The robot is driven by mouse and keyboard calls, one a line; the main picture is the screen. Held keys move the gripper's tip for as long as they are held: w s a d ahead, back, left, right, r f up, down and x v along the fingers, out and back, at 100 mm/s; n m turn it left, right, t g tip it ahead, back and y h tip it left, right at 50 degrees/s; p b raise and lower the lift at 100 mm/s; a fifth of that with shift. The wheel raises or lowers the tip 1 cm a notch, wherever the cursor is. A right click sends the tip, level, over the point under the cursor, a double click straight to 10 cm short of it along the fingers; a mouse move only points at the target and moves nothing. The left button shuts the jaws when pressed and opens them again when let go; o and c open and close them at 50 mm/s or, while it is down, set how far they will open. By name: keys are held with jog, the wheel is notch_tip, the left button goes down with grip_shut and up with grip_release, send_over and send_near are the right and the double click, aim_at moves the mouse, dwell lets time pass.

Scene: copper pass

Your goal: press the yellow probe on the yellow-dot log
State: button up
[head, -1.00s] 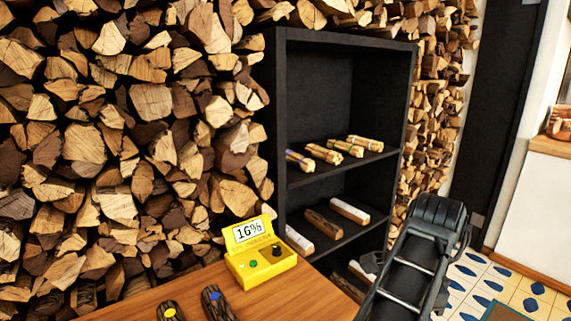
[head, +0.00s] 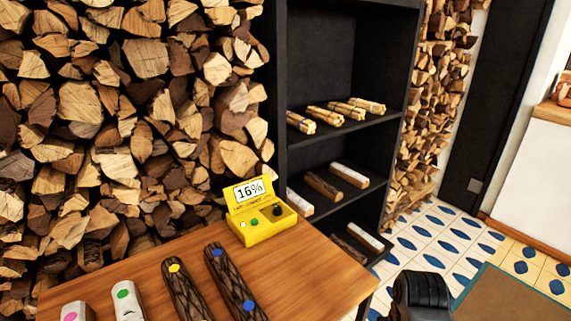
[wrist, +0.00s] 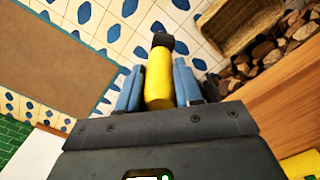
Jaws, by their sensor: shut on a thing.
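The yellow-dot log (head: 184,290) is a dark bark log lying on the wooden table in the head view, its yellow dot near its far end. Its near end is cut off by the frame edge. My gripper (wrist: 158,75) shows in the wrist view, its blue fingers shut on the yellow probe (wrist: 158,84). The probe has a black tip and points away from the gripper over the tiled floor, touching nothing. The head view does not show the gripper's fingers. The yellow meter box (head: 262,230) stands at the table's back edge, its display reading 16%.
A blue-dot log (head: 234,280) lies just right of the yellow-dot log. A green-dot log (head: 127,300) and a pink-dot log (head: 75,312) lie to its left. A black shelf (head: 335,140) stands behind the table. A wooden crate (wrist: 238,28) shows in the wrist view.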

jog(key=shift+s+a+f+n, duration=0.15)
jog(key=shift+s+f+n, duration=0.25)
jog(key=shift+s+f, duration=0.2)
dwell(0.5)
